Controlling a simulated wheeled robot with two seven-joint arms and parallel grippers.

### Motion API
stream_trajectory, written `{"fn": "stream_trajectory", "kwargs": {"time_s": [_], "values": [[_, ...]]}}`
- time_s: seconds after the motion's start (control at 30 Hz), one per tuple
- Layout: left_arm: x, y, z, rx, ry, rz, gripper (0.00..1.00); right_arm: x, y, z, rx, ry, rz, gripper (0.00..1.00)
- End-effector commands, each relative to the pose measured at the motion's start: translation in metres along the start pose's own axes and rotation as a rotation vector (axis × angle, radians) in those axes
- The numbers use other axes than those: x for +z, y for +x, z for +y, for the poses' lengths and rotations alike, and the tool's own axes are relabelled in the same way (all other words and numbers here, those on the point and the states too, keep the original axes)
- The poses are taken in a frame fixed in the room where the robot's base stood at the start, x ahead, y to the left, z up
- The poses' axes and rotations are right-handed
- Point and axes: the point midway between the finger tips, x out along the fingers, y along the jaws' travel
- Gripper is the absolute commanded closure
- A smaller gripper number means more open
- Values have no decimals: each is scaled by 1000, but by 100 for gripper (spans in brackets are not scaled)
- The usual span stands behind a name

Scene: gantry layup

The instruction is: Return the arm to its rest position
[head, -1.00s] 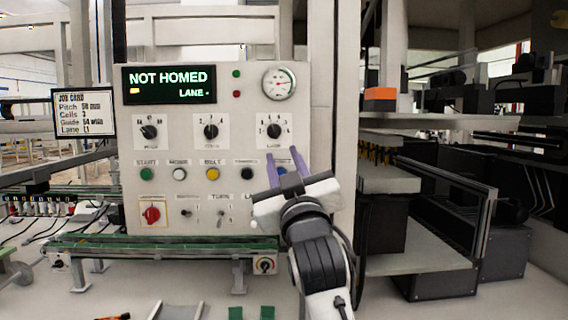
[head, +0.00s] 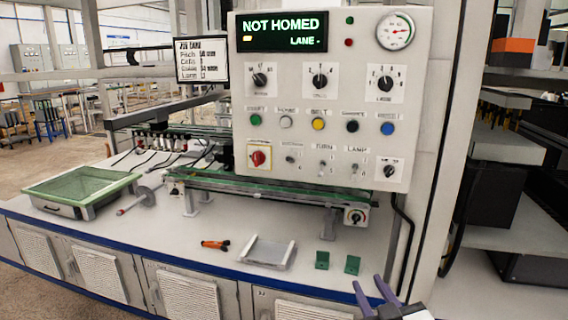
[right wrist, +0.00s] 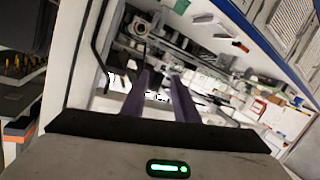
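My right gripper (head: 377,297) is at the lower right edge of the head view, in front of the bench's front edge. Its two purple fingers are apart with nothing between them. In the right wrist view the same fingers (right wrist: 160,95) stand apart and empty, with the bench beyond them. The control panel (head: 290,165) stands upright at the back of the bench, clear of the gripper. Its display (head: 282,31) reads NOT HOMED and LANE -. My left gripper is not in view.
On the bench (head: 150,235) lie a green-topped tray (head: 82,188), an orange-handled tool (head: 215,245), a grey channel piece (head: 268,252) and two green blocks (head: 322,260). A green rail (head: 270,190) runs below the panel. Dark shelving (head: 510,150) stands at right.

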Motion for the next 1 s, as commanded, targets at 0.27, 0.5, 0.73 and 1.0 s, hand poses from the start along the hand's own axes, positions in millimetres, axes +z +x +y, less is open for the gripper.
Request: {"fn": "stream_trajectory", "kwargs": {"time_s": [0.27, 0.5, 0.73, 1.0], "values": [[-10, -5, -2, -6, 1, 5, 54, 177, -109, -66, -177, 111, -319, 73], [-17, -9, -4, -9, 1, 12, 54, 258, -210, -101, -267, 206, -519, 73], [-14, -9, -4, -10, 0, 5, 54, 277, -241, -110, -289, 236, -576, 73], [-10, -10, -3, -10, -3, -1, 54, 278, -241, -110, -289, 235, -575, 73]]}}
